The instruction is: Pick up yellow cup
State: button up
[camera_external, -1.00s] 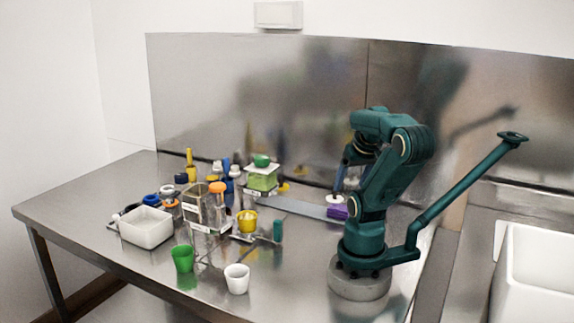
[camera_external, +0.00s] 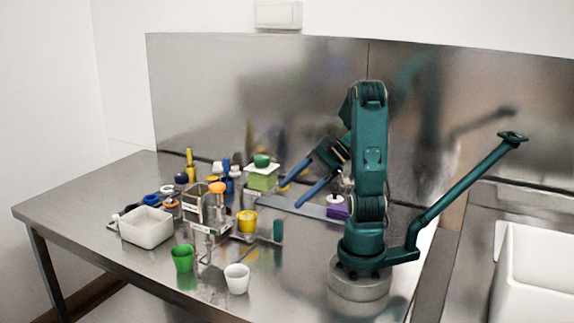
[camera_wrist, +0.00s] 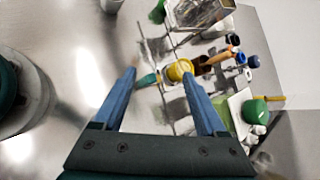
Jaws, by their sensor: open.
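The yellow cup (camera_external: 247,222) stands upright in a metal rack near the middle of the table. In the wrist view the yellow cup (camera_wrist: 179,70) lies ahead of the fingertips, toward the right finger. My gripper (camera_external: 290,194) is open and empty, with two blue fingers pointing left and down, above and behind the cup in the external view. In the wrist view my gripper (camera_wrist: 158,73) has its fingers wide apart, and they do not touch the cup.
A green cup (camera_external: 182,259) and a white cup (camera_external: 237,279) stand at the front. A white bin (camera_external: 146,228) is at the left.

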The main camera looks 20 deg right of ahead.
aim_at(251, 216)
jog(key=w+d+f+m+t+y, duration=0.1)
jog(key=w+f+m+t+y, duration=0.1)
jog(key=w+f+m+y, duration=0.35)
jog(key=a+f+m, duration=0.1)
jog(key=a, duration=0.2)
jog(key=w+a+f+h, duration=0.1)
jog(key=a+f, duration=0.1)
jog(key=a, duration=0.2)
jog(key=w+a+f+m, duration=0.1)
jog(key=a, duration=0.2)
jog(key=shift+w+a+f+m+h, duration=0.25)
jog(key=shift+a+f+m, duration=0.05)
jog(key=shift+a+m, duration=0.1)
jog(key=c, duration=1)
